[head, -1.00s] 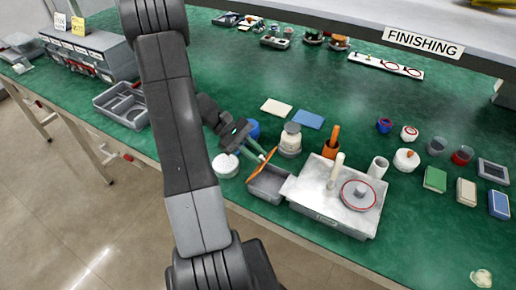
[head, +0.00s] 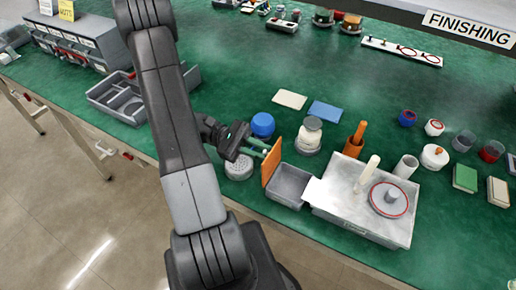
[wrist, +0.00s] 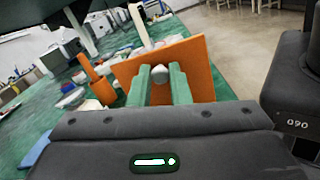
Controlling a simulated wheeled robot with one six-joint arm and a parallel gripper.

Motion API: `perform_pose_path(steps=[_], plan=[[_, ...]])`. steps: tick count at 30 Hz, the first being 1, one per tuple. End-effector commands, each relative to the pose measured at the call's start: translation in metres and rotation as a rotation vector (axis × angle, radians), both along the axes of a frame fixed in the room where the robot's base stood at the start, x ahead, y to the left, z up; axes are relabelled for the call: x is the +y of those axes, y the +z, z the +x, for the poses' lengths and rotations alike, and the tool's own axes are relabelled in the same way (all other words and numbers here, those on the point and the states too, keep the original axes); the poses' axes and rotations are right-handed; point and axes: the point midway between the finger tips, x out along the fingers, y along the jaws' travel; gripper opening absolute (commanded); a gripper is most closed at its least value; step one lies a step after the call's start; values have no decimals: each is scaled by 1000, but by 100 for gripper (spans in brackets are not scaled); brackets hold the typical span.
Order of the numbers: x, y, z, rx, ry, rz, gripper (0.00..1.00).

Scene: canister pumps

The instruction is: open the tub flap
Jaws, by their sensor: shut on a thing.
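The orange tub flap (head: 272,161) stands roughly upright at the left edge of the small grey tub (head: 290,184), and the tub's inside shows, looking empty. In the wrist view the flap (wrist: 190,66) fills the middle, facing my gripper. My gripper (head: 263,150) is at the flap's left face. Its green fingertips (wrist: 160,76) are shut on a small pale knob (wrist: 155,97) at the flap's face. The knob is mostly hidden between the fingers.
A white round puck (head: 238,168), a blue-capped jar (head: 262,125) and a stacked canister (head: 309,135) are close by. A grey divided tray (head: 125,105) lies left.

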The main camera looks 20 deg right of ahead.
Motion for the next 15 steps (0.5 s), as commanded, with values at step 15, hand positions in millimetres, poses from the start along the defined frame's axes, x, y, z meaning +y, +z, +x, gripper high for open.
perform_pose_path(steps=[15], plan=[[0, -1, 0, 2, 0, -1, 39]])
